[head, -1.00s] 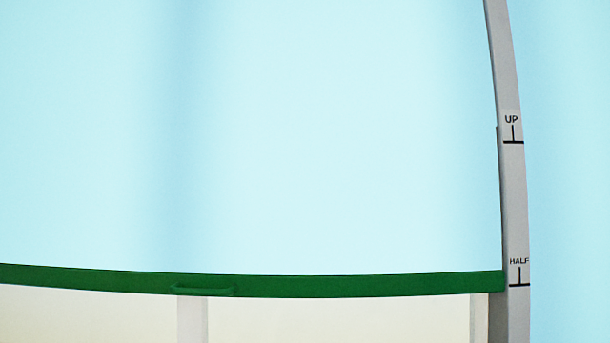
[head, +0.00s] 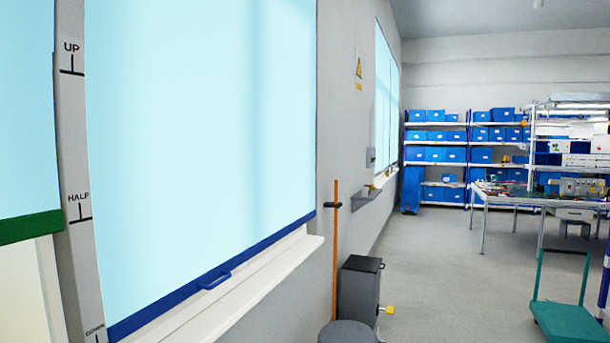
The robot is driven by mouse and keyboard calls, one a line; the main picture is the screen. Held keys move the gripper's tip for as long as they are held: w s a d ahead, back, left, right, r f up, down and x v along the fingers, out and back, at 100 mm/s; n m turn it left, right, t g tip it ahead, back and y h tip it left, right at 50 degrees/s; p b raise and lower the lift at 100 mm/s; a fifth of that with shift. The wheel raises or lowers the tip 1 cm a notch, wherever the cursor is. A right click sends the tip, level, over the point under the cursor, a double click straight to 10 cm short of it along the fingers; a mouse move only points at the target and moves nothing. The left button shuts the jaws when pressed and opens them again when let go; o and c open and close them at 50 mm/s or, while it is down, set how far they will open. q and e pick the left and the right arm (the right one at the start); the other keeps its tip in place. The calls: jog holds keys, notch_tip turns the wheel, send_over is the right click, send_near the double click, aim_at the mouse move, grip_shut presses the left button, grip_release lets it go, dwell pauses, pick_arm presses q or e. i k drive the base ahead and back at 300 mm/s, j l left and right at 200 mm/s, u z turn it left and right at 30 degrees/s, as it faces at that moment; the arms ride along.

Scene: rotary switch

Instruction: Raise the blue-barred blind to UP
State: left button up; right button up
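The blue-barred blind (head: 200,130) is a light-blue sheet on the window at left, running away along the wall. Its blue bottom bar (head: 262,243) has a small blue handle (head: 213,281) and sits just above the white sill. A grey marked rail (head: 75,140) stands at the blind's left, with UP, HALF and a lowest label that is hard to read. The bar's near end is level with about that lowest label, well below HALF. Neither of my grippers is in view.
A blind with a green bar (head: 30,227) is left of the rail, its bar a little below HALF. An orange pole (head: 335,250), a grey box (head: 360,287) and a round grey top (head: 347,333) stand by the wall. A green trolley (head: 565,322) is at right. The middle floor is open.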

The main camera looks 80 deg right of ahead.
aim_at(189, 182)
jog(key=z, duration=2.35)
jog(key=l, duration=1.25)
jog(key=i+l, duration=0.15)
jog(key=l, duration=0.2)
jog(key=i+l+u, duration=0.1)
jog(key=l, duration=0.25)
jog(key=i+l, duration=0.15)
jog(key=l, duration=0.25)
